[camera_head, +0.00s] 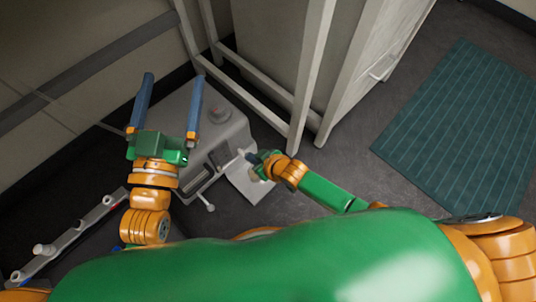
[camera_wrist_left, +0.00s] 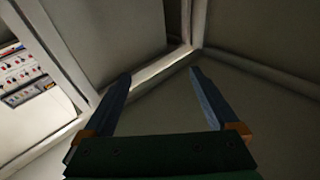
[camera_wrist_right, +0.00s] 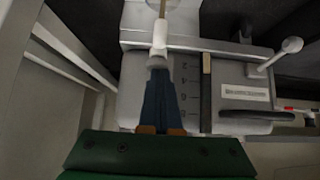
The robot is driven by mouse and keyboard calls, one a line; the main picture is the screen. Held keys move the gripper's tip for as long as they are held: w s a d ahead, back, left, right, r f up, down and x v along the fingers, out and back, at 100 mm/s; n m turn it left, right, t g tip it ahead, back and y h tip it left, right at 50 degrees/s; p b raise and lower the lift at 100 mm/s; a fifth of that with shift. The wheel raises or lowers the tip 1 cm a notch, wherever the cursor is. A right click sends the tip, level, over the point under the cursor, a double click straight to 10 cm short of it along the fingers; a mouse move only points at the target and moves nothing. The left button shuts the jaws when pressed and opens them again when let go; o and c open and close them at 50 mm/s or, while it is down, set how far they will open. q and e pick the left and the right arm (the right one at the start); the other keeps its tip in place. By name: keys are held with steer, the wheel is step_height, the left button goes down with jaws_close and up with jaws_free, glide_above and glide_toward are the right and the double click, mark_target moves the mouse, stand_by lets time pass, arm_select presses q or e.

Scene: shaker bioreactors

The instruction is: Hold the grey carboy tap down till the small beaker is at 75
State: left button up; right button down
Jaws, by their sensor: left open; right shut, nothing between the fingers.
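In the right wrist view the carboy (camera_wrist_right: 186,98) shows a number scale and a label. Its pale tap (camera_wrist_right: 159,38) sticks out in front; it also shows in the head view (camera_head: 243,155). My right gripper (camera_wrist_right: 158,66) is shut and empty, its fingertips right at the tap; I cannot tell whether they touch. My left gripper (camera_head: 172,78) is open and empty, raised at the left.
A pale platform (camera_head: 240,187) lies before the carboy. A ball-ended lever (camera_head: 209,207) sticks out beside it. A pale frame and cabinet (camera_head: 290,50) stand behind. A long fixture (camera_head: 75,232) lies at lower left. A green mat (camera_head: 465,130) lies on open floor at right.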

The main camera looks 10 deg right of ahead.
steer(key=shift+w+r+p, duration=0.1)
steer(key=shift+r+p, duration=0.4)
steer(key=shift+r, duration=0.25)
steer(key=shift+r+p, duration=0.6)
steer(key=shift+r, duration=0.05)
arm_select(q)
steer(key=s+a+f+g+y+p, duration=0.1)
steer(key=s+f+g, duration=0.4)
steer(key=f, duration=0.6)
steer(key=s+a+f+g+y+p, duration=0.2)
steer(key=s+f+g, duration=0.4)
steer(key=f, duration=0.5)
steer(key=s+a+f+n+g+y+p, duration=0.1)
steer(key=s+a+f+g+p, duration=0.2)
steer(key=s+f+g, duration=0.3)
step_height(320, 180, down, 6)
steer(key=shift+s+a+r+y+p, duration=0.2)
steer(key=shift+a+y+p, duration=0.2)
steer(key=shift+p, duration=0.35)
arm_select(e)
steer(key=v, duration=1)
steer(key=shift+r, duration=0.1)
